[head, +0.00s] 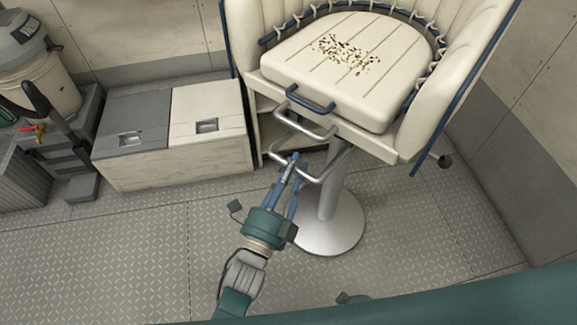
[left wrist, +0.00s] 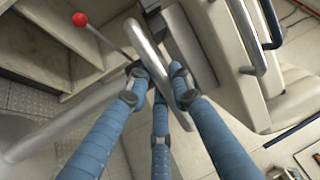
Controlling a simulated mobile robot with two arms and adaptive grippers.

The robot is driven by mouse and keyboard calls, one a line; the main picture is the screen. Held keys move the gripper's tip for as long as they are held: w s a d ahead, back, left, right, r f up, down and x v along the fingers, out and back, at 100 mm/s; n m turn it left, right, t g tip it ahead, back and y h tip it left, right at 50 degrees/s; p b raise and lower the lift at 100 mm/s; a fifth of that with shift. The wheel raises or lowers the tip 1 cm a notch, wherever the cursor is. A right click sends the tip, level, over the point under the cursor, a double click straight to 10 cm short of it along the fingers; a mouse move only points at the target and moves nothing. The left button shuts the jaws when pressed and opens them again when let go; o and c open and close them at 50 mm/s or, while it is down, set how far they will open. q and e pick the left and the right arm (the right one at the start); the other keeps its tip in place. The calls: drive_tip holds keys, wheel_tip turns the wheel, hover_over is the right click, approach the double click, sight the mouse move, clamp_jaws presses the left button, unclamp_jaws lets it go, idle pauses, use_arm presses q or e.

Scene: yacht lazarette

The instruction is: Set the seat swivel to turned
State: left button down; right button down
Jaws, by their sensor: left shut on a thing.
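The seat is a cream helm chair with a padded cushion (head: 345,60) and blue trim, on a silver pedestal (head: 328,190) with a round base. Silver bar loops (head: 318,131) stick out below the front of the seat. A blue handle (head: 310,98) is on the cushion's front edge. My left gripper (head: 293,163) is at the lower loop, below the seat front. In the left wrist view its blue fingers (left wrist: 157,82) are shut on a silver bar (left wrist: 148,50). A lever with a red ball knob (left wrist: 80,19) shows beside it there. My right gripper is not in view.
A low locker with a grey lid (head: 135,118) and a cream lid (head: 207,110) stands left of the chair. A bucket (head: 45,85) and dark gear stand at far left. Brown flecks lie on the cushion. The patterned floor (head: 140,250) in front is mostly clear.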

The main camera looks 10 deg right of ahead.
use_arm(q)
drive_tip(key=shift+s+d+f, duration=0.1)
drive_tip(key=shift+s+d, duration=0.1)
drive_tip(key=c, duration=1.8)
unclamp_jaws()
drive_tip(key=shift+o, duration=1.3)
drive_tip(key=shift+s, duration=0.1)
drive_tip(key=shift+a, duration=0.15)
drive_tip(key=v, duration=1.1)
drive_tip(key=shift+s, duration=0.4)
drive_tip(key=shift+a, duration=0.1)
